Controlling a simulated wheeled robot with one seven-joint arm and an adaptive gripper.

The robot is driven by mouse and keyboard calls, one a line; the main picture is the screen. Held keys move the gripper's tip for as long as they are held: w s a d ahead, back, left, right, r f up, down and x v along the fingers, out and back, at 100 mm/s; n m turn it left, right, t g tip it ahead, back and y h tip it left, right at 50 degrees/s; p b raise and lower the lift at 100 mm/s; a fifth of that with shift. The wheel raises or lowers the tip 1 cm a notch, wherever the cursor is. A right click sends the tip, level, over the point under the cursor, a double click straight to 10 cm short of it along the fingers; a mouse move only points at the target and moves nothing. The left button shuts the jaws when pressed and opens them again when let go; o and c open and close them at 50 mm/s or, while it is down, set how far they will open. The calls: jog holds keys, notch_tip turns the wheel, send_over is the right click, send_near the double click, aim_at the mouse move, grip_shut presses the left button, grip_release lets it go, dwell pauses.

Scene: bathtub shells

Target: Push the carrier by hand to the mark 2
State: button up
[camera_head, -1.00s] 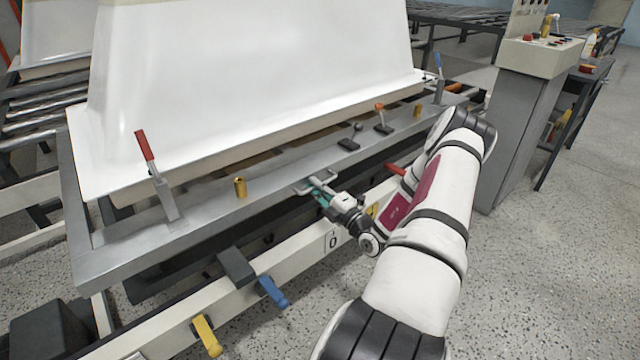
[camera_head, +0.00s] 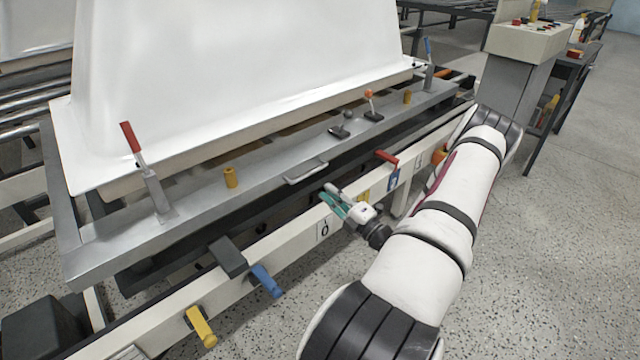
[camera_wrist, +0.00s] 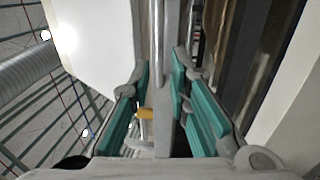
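The carrier is a long grey frame (camera_head: 110,245) bearing a white bathtub shell (camera_head: 235,80). A bar handle (camera_head: 306,171) is on its near edge; a metal bar (camera_wrist: 157,40) also shows ahead of the fingers in the wrist view. My gripper (camera_head: 332,204) is below and right of the handle, apart from it. Its green-padded fingers (camera_wrist: 160,105) are spread with nothing held between them. A label that looks like 0 (camera_head: 324,230) is on the white rail below the carrier. Another label (camera_head: 418,160) farther right is too small to read.
Yellow (camera_head: 202,327), blue (camera_head: 265,281) and red (camera_head: 387,157) levers stick out along the rail. A red-handled clamp (camera_head: 148,175) stands on the carrier's left end. A control console (camera_head: 515,75) stands at the back right. The floor at right is clear.

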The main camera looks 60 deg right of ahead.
jog(key=shift+v, duration=1.15)
